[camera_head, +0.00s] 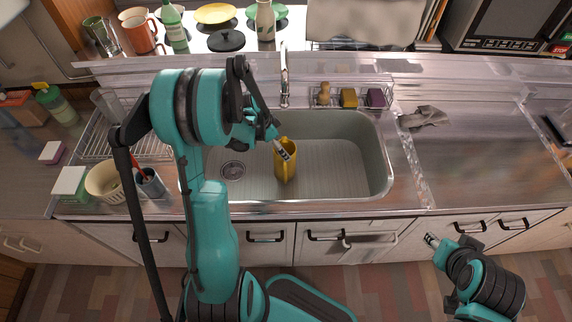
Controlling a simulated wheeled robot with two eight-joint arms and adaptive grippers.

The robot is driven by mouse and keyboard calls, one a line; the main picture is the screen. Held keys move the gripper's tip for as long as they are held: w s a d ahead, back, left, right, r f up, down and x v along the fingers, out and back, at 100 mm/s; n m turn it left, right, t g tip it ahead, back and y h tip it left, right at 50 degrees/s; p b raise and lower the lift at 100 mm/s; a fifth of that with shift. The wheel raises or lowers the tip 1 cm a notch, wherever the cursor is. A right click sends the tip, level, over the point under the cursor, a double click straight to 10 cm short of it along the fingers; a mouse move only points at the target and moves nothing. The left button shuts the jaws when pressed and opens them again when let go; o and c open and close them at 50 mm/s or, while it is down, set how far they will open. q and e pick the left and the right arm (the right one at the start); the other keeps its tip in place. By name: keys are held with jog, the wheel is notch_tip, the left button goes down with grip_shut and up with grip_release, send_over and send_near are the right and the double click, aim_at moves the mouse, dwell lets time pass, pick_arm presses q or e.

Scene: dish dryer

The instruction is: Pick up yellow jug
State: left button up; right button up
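The yellow jug (284,172) stands in the sink (335,165), near its middle. My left arm reaches over the sink from the left, and my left gripper (285,153) is at the jug's upper part. A finger overlaps the jug's rim. Whether the fingers are closed on the jug is too small to tell. My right gripper (432,240) is over the floor in front of the cabinets, at the lower right, away from the jug. Its fingers are too small to judge.
A faucet (284,75) stands behind the sink. A wire rack (350,97) with sponges is at the sink's back edge. A cream bowl (104,182) and a grey cup (150,183) stand left of the sink. The right counter (470,165) is mostly clear, with a grey cloth (424,116).

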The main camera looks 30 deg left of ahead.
pick_arm(q)
jog(key=b+x, duration=0.2)
jog(key=x, duration=0.3)
jog(key=shift+s+a+f, duration=0.1)
jog(key=shift+a+f, duration=0.05)
jog(key=shift+f, duration=0.05)
jog(key=c, duration=1.9)
jog(key=shift+r, duration=0.15)
jog(key=shift+c, duration=0.2)
